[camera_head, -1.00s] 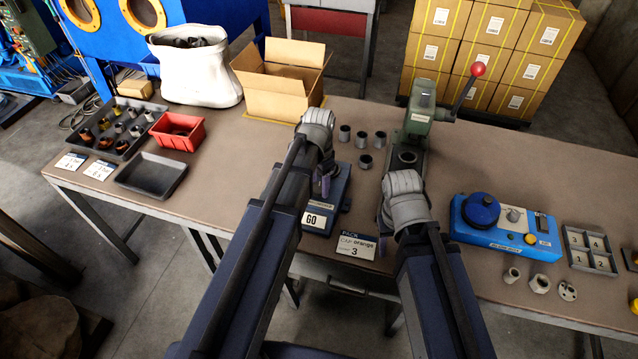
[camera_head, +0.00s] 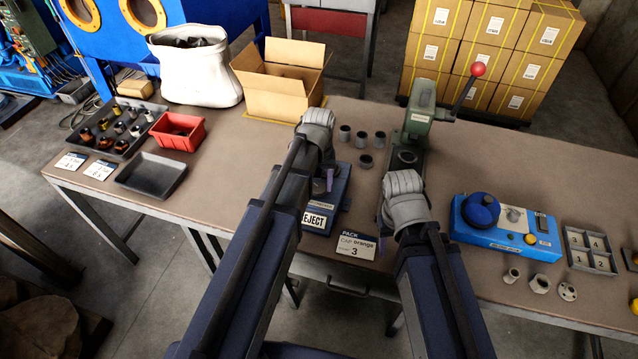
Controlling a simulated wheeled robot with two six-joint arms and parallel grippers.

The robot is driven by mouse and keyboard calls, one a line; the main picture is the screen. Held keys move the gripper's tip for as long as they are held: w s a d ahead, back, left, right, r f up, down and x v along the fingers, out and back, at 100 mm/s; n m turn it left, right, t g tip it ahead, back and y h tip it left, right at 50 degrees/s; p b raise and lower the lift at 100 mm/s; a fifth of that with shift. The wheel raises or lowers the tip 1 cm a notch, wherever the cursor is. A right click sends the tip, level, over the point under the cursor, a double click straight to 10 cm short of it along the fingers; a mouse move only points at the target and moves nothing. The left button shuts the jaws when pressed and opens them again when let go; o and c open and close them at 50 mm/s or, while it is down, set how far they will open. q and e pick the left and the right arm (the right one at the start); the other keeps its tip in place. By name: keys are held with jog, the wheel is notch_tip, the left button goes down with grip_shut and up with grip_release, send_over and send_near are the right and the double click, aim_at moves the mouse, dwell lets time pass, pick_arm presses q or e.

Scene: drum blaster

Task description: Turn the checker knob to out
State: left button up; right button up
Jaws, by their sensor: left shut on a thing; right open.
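The blue checker box (camera_head: 343,190) stands near the table's front edge, left of the green press. Its front plate (camera_head: 314,220) reads REJECT. My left gripper (camera_head: 327,184) reaches down over the top of the checker and is shut on the checker knob. The knob itself is mostly hidden behind the gripper and wrist, so its exact angle cannot be told. My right gripper (camera_head: 385,208) is open, in front of the green press base; its fingers are mostly hidden by its own wrist.
A green press (camera_head: 418,115) with a red-ball lever stands behind my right gripper. Several grey cylinders (camera_head: 361,139) stand behind the checker. A card (camera_head: 356,246) lies in front. A blue-domed device (camera_head: 500,225) is at right. A red bin (camera_head: 178,131) and black tray (camera_head: 152,174) are at left.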

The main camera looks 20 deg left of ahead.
pick_arm(q)
jog(key=n, duration=2.3)
jog(key=shift+n, duration=0.3)
dwell(0.3)
jog(key=o, duration=1.4)
jog(key=shift+c, duration=0.2)
